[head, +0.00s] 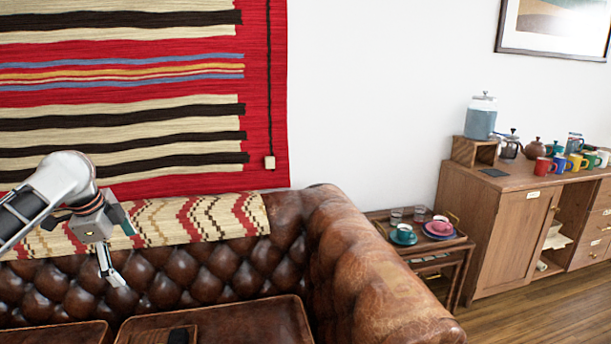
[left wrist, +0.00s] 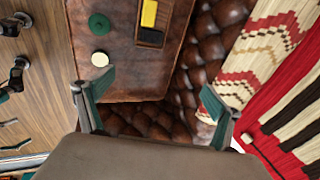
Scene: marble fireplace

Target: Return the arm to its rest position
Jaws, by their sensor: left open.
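My left arm comes in from the left in the head view, in front of the brown leather sofa (head: 195,270). My left gripper (head: 112,272) hangs in the air before the sofa's tufted back, pointing down, with nothing visible in it. In the left wrist view its two green-faced fingers stand wide apart, and the left gripper (left wrist: 155,88) is open and empty. The sofa also shows below it in that view (left wrist: 128,75). My right gripper is in neither view.
On the sofa seat are a small wooden tray (left wrist: 150,38) with a yellow block (left wrist: 149,12), a green round item (left wrist: 99,24) and a pale disc (left wrist: 100,59). A side table (head: 425,255) and wooden cabinet (head: 500,235) stand right. A striped rug (head: 130,90) hangs behind.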

